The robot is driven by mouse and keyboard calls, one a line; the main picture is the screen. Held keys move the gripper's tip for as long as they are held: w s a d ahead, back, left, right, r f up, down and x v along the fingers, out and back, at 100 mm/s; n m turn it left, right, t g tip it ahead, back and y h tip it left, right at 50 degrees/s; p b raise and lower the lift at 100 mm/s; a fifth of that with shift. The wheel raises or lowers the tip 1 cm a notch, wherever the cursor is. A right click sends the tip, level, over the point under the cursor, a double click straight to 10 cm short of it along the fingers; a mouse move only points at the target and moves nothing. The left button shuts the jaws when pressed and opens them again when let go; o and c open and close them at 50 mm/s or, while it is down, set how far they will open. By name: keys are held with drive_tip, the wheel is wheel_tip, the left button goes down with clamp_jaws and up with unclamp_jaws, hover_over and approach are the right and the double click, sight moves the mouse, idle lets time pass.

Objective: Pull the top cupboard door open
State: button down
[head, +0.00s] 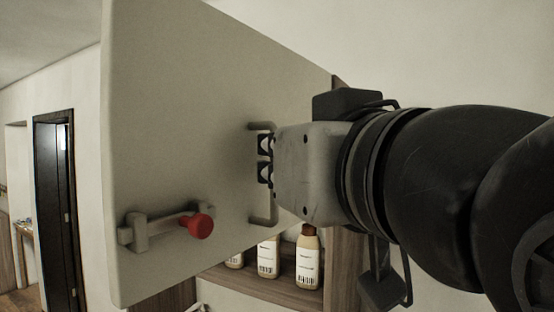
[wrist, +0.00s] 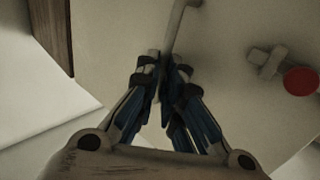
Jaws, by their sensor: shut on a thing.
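The top cupboard door (head: 200,110) is a pale panel that stands swung open in the head view, with part of the cupboard's inside visible past its lower edge. Its bar handle (head: 263,221) is upright near the right part of the panel. My gripper (head: 264,158) is shut on the middle of this handle. In the wrist view, the closed fingers (wrist: 162,76) meet around the handle (wrist: 177,30), whose lower part is hidden by them. A latch with a red knob (head: 200,226) sits on the door's lower left; the knob also shows in the wrist view (wrist: 300,81).
Several labelled bottles (head: 307,262) stand on a wooden shelf (head: 285,294) below and behind the door. A wooden cupboard side (head: 343,262) is under my wrist. A dark doorway (head: 56,200) is far left. Free floor shows at lower left.

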drive_tip(key=c, duration=2.2)
unclamp_jaws()
drive_tip(key=shift+w, duration=0.1)
drive_tip(key=o, duration=0.5)
drive_tip(key=shift+w+d, duration=0.15)
drive_tip(key=shift+w, duration=0.1)
drive_tip(key=shift+s, duration=0.1)
drive_tip(key=v, duration=0.7)
drive_tip(key=shift+s, duration=0.2)
